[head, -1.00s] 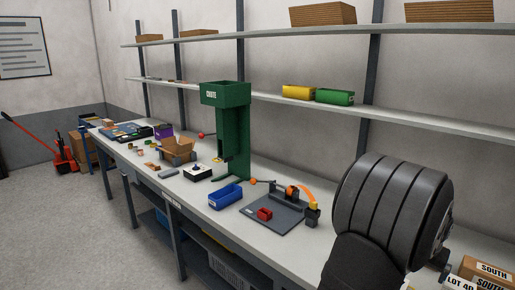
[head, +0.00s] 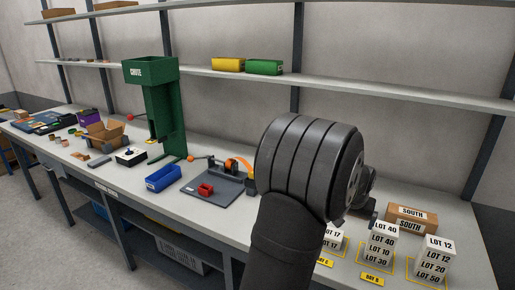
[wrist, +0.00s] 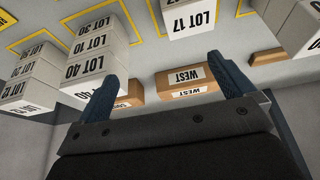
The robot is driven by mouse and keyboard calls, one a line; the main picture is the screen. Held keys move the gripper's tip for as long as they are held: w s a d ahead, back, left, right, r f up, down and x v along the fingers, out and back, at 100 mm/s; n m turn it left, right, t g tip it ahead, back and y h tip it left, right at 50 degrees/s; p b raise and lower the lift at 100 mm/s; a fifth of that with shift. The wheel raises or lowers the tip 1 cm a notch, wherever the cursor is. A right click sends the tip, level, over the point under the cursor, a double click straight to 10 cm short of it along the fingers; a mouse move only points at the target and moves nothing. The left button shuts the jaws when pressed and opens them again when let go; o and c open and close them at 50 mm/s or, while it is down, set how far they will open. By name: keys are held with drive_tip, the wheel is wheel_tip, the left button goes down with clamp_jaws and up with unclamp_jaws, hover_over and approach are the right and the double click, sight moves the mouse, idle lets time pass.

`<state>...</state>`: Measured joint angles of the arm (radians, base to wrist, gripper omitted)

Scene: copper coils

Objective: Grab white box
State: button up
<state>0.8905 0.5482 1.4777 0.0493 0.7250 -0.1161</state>
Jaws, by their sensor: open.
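White boxes labelled LOT stand on the bench at the right of the head view. One stack (head: 380,248) reads LOT 40, LOT 10 and LOT 30. A LOT 17 box (head: 333,243) is partly hidden by my arm. In the wrist view, picture upside down, the LOT 17 box (wrist: 190,18) shows beyond my gripper (wrist: 165,55), whose fingers are spread and empty. The LOT 40 stack (wrist: 90,55) is left of them.
A blue bin (head: 163,178), a grey plate (head: 215,205) and a green chute (head: 165,110) stand left of my arm. A shelf (head: 390,92) runs above.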

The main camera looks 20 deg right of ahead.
drive_tip(key=s+d+r, duration=0.1)
drive_tip(key=s+d, duration=0.1)
drive_tip(key=d, duration=0.1)
drive_tip(key=s+d+r, duration=0.2)
drive_tip(key=s, duration=0.1)
drive_tip(key=s+d+r, duration=0.2)
drive_tip(key=s+d, duration=0.1)
drive_tip(key=shift+d, duration=0.3)
approach(441, 243)
drive_tip(key=v, duration=0.7)
drive_tip(key=x, duration=1.7)
drive_tip(key=shift+f, duration=0.3)
drive_tip(key=c, duration=1.1)
drive_tip(key=shift+c, duration=0.3)
drive_tip(key=shift+r, duration=0.2)
